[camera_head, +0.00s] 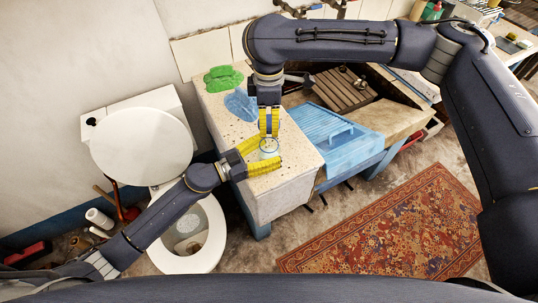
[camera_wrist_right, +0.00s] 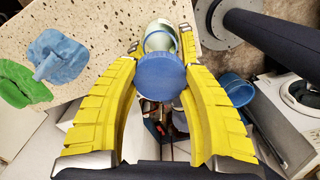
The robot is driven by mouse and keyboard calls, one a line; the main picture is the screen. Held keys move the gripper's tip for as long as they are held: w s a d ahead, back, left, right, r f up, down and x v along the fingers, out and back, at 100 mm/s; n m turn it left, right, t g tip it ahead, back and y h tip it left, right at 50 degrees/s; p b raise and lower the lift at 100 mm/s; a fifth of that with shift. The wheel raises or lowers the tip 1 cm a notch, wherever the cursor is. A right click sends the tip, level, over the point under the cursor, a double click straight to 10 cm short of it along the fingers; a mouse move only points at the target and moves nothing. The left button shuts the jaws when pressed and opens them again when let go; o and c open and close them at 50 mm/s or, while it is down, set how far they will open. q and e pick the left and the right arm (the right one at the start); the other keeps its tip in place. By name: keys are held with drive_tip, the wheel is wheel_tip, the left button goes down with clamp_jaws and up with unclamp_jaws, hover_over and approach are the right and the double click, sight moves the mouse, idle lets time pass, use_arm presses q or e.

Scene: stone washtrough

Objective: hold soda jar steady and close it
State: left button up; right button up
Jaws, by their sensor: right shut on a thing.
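The soda jar (camera_head: 269,146) is a small pale glass jar near the front corner of the speckled stone ledge. It also shows in the right wrist view (camera_wrist_right: 160,35), partly hidden behind the round blue lid (camera_wrist_right: 160,77). My right gripper (camera_head: 269,133) comes down from above, directly over the jar. Its yellow fingers are shut on the blue lid; whether the lid touches the jar is unclear. My left gripper (camera_head: 271,151) reaches in from the left, with its yellow fingers on either side of the jar. I cannot tell if they press on it.
A green lump (camera_head: 222,78) and a blue lump (camera_head: 242,104) lie on the ledge (camera_head: 280,190) behind the jar. A blue handled board (camera_head: 345,140) lies to the right over the trough. A toilet (camera_head: 150,150) stands left, and a rug (camera_head: 395,230) covers the floor.

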sight(268, 137)
use_arm(q)
drive_tip(key=c, duration=1.2)
drive_tip(key=shift+c, duration=0.2)
use_arm(e)
drive_tip(key=shift+f, duration=2.5)
drive_tip(key=shift+f, duration=0.1)
drive_tip(key=shift+f, duration=0.8)
drive_tip(key=shift+f, duration=0.55)
